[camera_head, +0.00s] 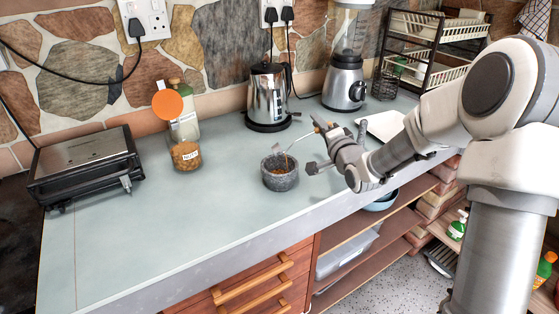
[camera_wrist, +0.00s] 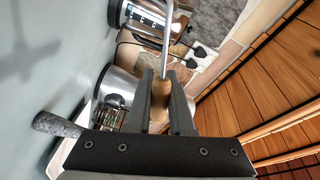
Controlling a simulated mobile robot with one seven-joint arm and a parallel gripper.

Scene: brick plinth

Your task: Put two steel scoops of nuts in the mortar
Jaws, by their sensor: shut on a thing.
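The grey stone mortar (camera_head: 280,178) stands on the counter left of my gripper (camera_head: 322,148). Brown bits show at its mouth; I cannot tell whether they are falling or lying inside. My gripper, also in the wrist view (camera_wrist: 160,82), is shut on the wooden handle (camera_wrist: 160,100) of the steel scoop. The scoop's thin steel shaft (camera_wrist: 167,42) runs out beyond the fingers. In the head view the scoop reaches left above the mortar, its bowl too small to read. A glass jar labelled nuts (camera_head: 186,155) stands further left, with brown nuts low in it.
An orange disc (camera_head: 167,105) shows by the jar. A toaster grill (camera_head: 85,165) is at the left. A steel kettle (camera_head: 268,95), a blender (camera_head: 345,85) and a black rack (camera_head: 430,50) stand at the back.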

